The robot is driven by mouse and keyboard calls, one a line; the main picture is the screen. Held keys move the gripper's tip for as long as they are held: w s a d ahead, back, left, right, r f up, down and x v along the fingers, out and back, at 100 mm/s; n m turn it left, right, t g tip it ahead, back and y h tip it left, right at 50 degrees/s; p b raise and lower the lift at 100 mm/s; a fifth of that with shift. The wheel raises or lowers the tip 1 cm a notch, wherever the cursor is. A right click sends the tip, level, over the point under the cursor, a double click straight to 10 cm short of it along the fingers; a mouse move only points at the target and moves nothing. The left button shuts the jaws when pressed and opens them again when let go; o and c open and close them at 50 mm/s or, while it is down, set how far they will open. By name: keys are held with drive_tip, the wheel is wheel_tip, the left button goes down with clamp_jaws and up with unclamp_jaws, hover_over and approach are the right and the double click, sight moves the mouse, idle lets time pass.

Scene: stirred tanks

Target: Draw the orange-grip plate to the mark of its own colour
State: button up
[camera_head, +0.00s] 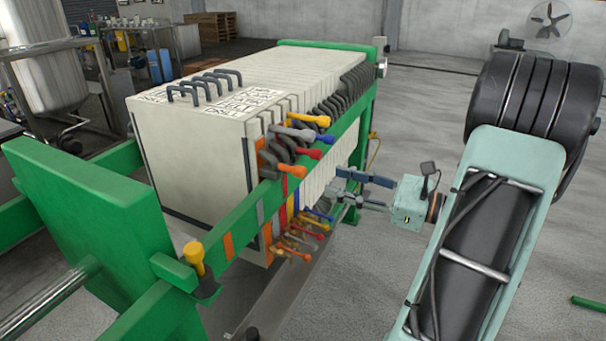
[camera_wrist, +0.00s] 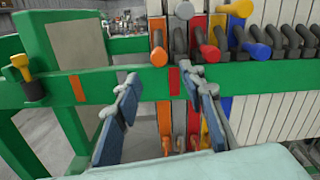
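The orange grip (camera_wrist: 158,56) sticks out over the green rail at the left end of the row; it also shows in the head view (camera_head: 292,169). An orange mark (camera_wrist: 77,88) is on the rail's face, left of this grip; it shows in the head view too (camera_head: 228,246). My gripper (camera_wrist: 162,80) is open. Its two blue fingers point at the rail, with the orange grip between and just above their tips in the wrist view. No contact is visible. In the head view my gripper (camera_head: 352,187) is outside the rail, right of the grips.
A red grip (camera_wrist: 210,53), a blue grip (camera_wrist: 258,50) and a yellow grip (camera_wrist: 239,8) are close on the right. A red mark (camera_wrist: 173,80) is on the rail. A yellow knob (camera_head: 194,255) stands at the rail's left end. The floor (camera_head: 420,120) outside the rail looks clear.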

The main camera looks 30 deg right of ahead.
sight(305, 174)
drive_tip(key=b+x, duration=0.1)
drive_tip(key=x, duration=0.9)
drive_tip(key=shift+a, duration=0.1)
clamp_jaws()
